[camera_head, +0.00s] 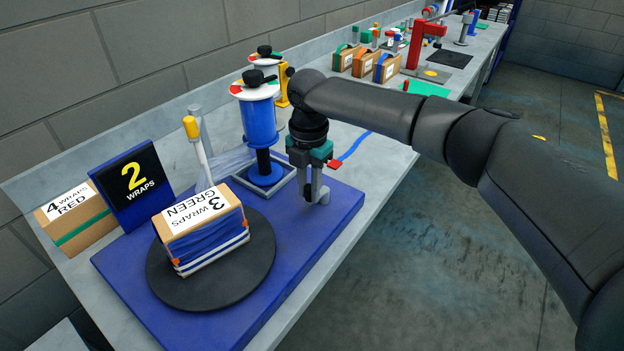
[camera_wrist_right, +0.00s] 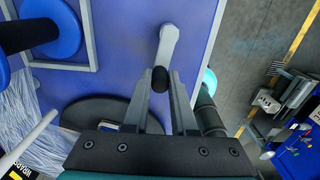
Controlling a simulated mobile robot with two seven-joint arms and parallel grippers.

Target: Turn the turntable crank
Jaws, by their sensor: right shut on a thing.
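The turntable is a black round plate (camera_head: 250,285) on a blue base (camera_head: 130,262). A box (camera_head: 206,222) labelled "3 WRAPS GREEN", with blue around its lower part, stands on it. My right gripper (camera_head: 315,190) points down over the base's right part. The right wrist view shows the crank, a grey arm (camera_wrist_right: 167,48) with a black knob (camera_wrist_right: 160,79). My right fingers are shut on this knob. In the head view the gripper largely hides the crank. My left gripper is not in view.
Behind the turntable stand a blue roll (camera_head: 260,122), clear film (camera_head: 231,163) and a yellow-capped post (camera_head: 201,158). A "2 WRAPS" sign (camera_head: 132,186) and a "4 WRAPS RED" box (camera_head: 77,223) are at left. Boxes (camera_head: 364,64) stand farther along the bench. The floor at right is clear.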

